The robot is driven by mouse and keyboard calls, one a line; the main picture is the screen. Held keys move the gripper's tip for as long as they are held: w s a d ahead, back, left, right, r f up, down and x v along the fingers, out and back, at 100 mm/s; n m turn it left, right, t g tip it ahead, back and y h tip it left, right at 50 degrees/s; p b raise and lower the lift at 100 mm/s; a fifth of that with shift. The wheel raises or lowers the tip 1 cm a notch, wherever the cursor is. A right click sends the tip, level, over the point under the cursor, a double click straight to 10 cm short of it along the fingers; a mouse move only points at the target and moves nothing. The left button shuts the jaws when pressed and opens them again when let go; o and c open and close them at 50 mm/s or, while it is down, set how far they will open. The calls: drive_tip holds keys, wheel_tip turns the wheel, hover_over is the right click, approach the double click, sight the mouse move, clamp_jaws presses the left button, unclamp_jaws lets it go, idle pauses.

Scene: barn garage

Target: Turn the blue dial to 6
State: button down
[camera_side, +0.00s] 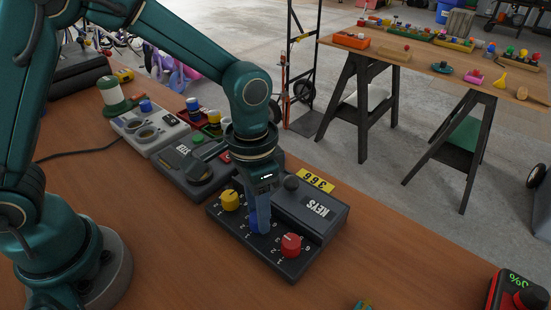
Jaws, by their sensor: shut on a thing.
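A dark panel (288,263) with three dials and small white numbers sits on the wooden bench. The blue dial (254,223) is in the middle, between the yellow dial (230,200) and the red dial (291,245). My gripper (260,222) points straight down and is shut on the blue dial. Its fingers cover most of the dial, so I cannot tell which number it points to.
A grey box marked KEYS (318,208) with a yellow 366 tag (316,180) stands right behind the dials. Other devices line the bench to the left, including a grey panel (150,130). A red and black device (515,292) is at the lower right. Bare bench (385,265) lies between.

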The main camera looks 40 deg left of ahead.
drive_tip(key=m, duration=0.6)
drive_tip(key=shift+d+m, duration=0.1)
drive_tip(key=shift+m, duration=0.3)
idle(0.4)
drive_tip(key=c, duration=0.5)
unclamp_jaws()
